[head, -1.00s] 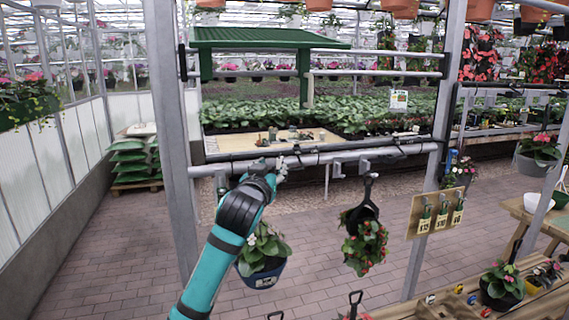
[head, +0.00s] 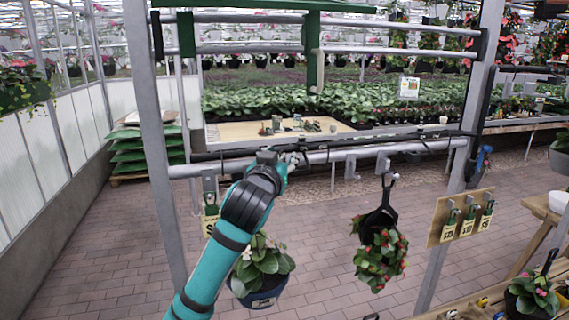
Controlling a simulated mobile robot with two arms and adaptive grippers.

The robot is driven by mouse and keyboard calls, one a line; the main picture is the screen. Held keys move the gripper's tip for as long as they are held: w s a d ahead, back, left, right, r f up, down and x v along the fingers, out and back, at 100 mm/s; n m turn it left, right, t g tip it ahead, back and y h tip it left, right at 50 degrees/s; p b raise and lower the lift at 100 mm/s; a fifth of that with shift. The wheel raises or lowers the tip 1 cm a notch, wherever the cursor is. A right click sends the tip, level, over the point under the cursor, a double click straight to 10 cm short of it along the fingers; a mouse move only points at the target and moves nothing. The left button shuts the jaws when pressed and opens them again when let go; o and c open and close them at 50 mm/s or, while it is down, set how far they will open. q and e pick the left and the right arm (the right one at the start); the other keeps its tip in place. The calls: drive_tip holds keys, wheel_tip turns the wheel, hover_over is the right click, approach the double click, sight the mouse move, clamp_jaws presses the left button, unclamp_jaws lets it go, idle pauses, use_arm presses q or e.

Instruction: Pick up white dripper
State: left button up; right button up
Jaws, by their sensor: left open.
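My left gripper (head: 292,160) is at the end of the teal arm, small in the picture, at the grey horizontal rail (head: 340,153). It looks empty, but its fingers overlap the rail and are hard to make out. I cannot tell whether it touches the rail. No thing is clearly recognisable as the white dripper. A pale, hook-shaped piece (head: 316,75) hangs from the upper rail below the green awning, above my left gripper in the picture. My right gripper is not in view.
Grey hooks (head: 383,163) line the rail. A potted plant (head: 262,262) hangs behind my arm, and a black hanging planter (head: 377,225) is to its right. A price board (head: 461,217) stands by the right post (head: 465,130). Open brick floor (head: 110,250) lies at left.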

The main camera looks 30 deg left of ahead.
use_arm(q)
drive_tip(key=shift+s+d+r, duration=0.35)
drive_tip(key=shift+s+r, duration=0.05)
drive_tip(key=shift+s, duration=0.2)
drive_tip(key=shift+s+d+r, duration=0.15)
drive_tip(key=shift+s+d, duration=0.05)
drive_tip(key=shift+s, duration=0.2)
drive_tip(key=c, duration=0.5)
drive_tip(key=shift+w+a, duration=0.1)
drive_tip(key=shift+w, duration=0.1)
drive_tip(key=shift+c, duration=1.2)
clamp_jaws()
drive_tip(key=shift+r, duration=0.45)
wheel_tip(320, 180, up, 3)
drive_tip(key=shift+r+b, duration=0.15)
drive_tip(key=shift+b, duration=0.25)
wheel_tip(320, 180, up, 4)
drive_tip(key=shift+r+b, duration=0.2)
drive_tip(key=shift+b, duration=0.2)
drive_tip(key=shift+r, duration=0.6)
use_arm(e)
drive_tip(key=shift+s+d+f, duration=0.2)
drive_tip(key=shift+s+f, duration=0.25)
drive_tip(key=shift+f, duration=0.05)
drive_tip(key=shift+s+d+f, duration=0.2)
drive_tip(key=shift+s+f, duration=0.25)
